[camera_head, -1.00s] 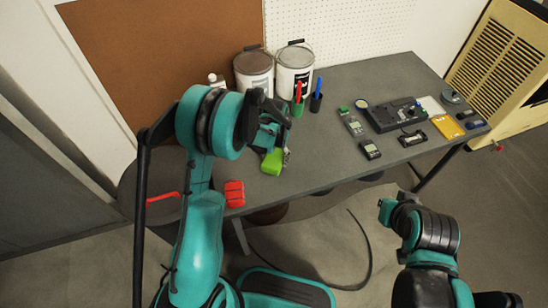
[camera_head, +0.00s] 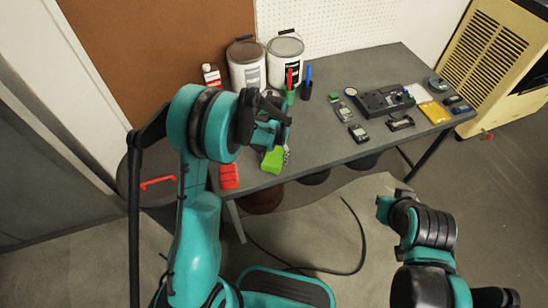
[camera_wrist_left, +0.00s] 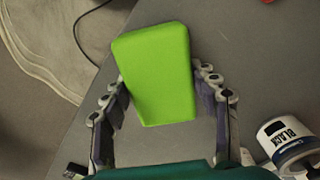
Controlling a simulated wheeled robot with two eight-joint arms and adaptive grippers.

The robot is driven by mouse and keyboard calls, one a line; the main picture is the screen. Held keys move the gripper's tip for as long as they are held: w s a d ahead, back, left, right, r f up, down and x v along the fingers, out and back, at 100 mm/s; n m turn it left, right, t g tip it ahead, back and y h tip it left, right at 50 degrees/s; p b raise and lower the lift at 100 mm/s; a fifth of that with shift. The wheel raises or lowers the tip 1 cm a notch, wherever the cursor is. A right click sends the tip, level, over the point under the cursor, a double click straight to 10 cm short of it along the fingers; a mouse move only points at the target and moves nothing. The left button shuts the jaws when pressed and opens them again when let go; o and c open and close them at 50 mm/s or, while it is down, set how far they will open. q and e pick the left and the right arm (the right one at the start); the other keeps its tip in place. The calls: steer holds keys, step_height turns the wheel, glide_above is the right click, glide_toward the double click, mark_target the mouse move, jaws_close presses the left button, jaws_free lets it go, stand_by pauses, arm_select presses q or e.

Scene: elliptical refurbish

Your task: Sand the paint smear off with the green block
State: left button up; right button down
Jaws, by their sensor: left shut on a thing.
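The bright green block (camera_head: 272,160) is held at the table's front edge in the head view. The wrist view shows the block (camera_wrist_left: 155,70) tilted between the two fingers. My left gripper (camera_head: 275,142) is shut on it. I cannot tell whether the block touches the grey tabletop (camera_head: 325,135). I can make out no paint smear; the arm, gripper and block hide part of the table. My right gripper (camera_head: 383,207) is at the right, in front of the table and away from the block; its fingers are too small to read.
A red block (camera_head: 229,176) lies left of the green block. Paint cans (camera_head: 247,66) and a red-and-white bottle (camera_head: 211,77) stand behind my left gripper. Pen cups hold red and blue pens (camera_head: 308,77). Devices (camera_head: 384,101) fill the table's right part. Mid-table is clear.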

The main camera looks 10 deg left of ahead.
arm_select(q)
step_height(320, 180, up, 2)
steer(key=shift+w+a+r+p, duration=0.1)
steer(key=shift+w+a+p, duration=0.05)
steer(key=shift+p, duration=0.3)
steer(key=shift+r+p, duration=1.35)
steer(key=shift+r, duration=0.8)
